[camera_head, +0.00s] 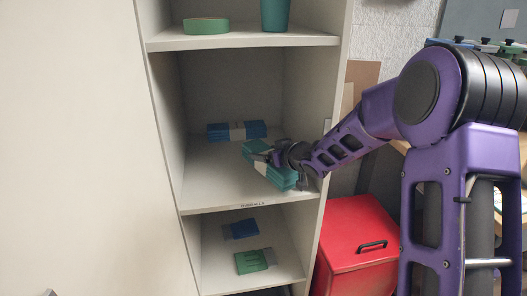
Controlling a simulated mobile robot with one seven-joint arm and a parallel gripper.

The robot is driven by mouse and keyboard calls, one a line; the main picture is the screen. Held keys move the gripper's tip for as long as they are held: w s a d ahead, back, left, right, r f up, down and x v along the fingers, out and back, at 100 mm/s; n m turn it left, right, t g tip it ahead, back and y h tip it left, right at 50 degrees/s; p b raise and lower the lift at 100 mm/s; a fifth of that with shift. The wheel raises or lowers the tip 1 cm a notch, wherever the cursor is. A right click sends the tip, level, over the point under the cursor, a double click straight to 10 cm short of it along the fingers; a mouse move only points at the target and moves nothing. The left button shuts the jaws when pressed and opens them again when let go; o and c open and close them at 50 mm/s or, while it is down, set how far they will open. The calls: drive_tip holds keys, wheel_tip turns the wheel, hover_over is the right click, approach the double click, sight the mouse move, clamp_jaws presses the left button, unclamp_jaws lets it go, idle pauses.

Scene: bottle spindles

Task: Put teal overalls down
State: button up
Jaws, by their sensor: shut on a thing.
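The teal overalls (277,178) are a folded bundle with a pale band, in the middle compartment of the shelf unit (220,200). My gripper (264,159) is shut on them, reaching in from the right. The bundle is tilted, with its lower right end near the front of the shelf board. I cannot tell whether it touches the board. My gripper covers part of its top, and its fingertips are small and hard to make out.
A folded blue bundle (222,131) lies behind and left on the same shelf. The lower shelf holds a blue item (241,229) and a green item (251,261). Above are a green roll (206,26) and a teal container (275,14). A red bin (352,243) stands right of the unit.

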sight(264, 146)
drive_tip(key=w, duration=0.1)
drive_tip(key=w+a, duration=0.1)
drive_tip(key=w, duration=0.1)
drive_tip(key=shift+w, duration=0.3)
drive_tip(key=shift+f+b, duration=0.3)
drive_tip(key=shift+f, duration=0.45)
drive_tip(key=shift+f, duration=0.1)
drive_tip(key=o, duration=1.3)
